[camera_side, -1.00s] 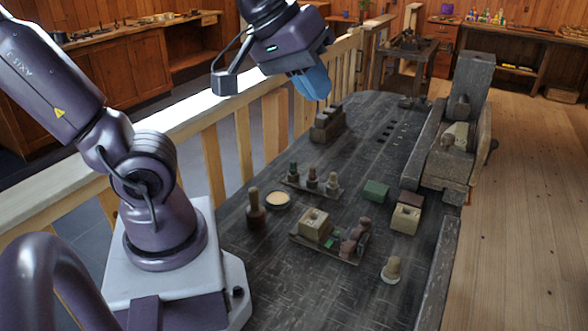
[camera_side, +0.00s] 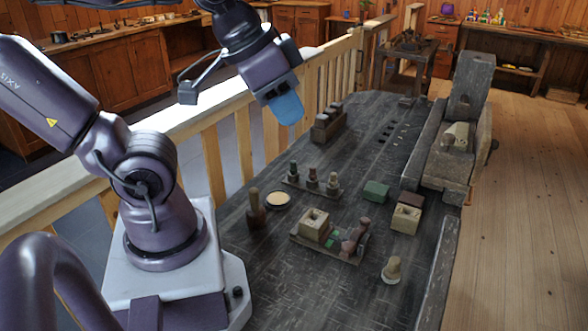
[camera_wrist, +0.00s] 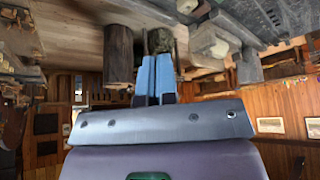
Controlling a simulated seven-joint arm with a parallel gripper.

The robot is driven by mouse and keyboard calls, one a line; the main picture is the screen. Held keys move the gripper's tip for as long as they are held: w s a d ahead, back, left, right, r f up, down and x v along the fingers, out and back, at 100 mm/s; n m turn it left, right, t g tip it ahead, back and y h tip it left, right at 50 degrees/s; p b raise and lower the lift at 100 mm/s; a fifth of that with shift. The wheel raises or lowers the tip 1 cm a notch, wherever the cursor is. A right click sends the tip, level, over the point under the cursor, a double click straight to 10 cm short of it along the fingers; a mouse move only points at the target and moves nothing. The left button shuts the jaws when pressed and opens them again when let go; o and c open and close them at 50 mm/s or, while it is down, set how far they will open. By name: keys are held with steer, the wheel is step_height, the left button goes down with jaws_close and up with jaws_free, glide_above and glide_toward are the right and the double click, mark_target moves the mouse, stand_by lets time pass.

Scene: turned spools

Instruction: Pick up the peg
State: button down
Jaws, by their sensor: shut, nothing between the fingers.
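Several turned pieces stand on the dark bench, and I cannot tell for sure which one is the peg. A pale turned piece (camera_side: 392,269) stands on the bench near the front right. A dark brown piece with a tall neck (camera_side: 256,211) stands at the left. Small turned pieces (camera_side: 312,177) stand in a row on a strip behind the round dish. My gripper (camera_side: 287,110) is shut and empty, high near the railing and away from all of these. Its blue fingers (camera_wrist: 155,78) lie together in the wrist view, which shows the bench upside down.
A board with a pale holed block (camera_side: 314,222) and reddish pieces lies mid-bench. A round dish (camera_side: 278,199), a green block (camera_side: 376,191) and another holed block (camera_side: 406,218) are nearby. The wooden railing (camera_side: 215,153) runs along the left; a heavy timber vise (camera_side: 455,140) stands back right.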

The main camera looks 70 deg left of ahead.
stand_by(0.3)
steer(key=c, duration=0.9)
jaws_free()
steer(key=shift+c, duration=0.2)
steer(key=m+g, duration=0.6)
steer(key=m, duration=1.2)
glide_above(294, 161)
step_height(294, 161, down, 18)
step_height(294, 161, down, 13)
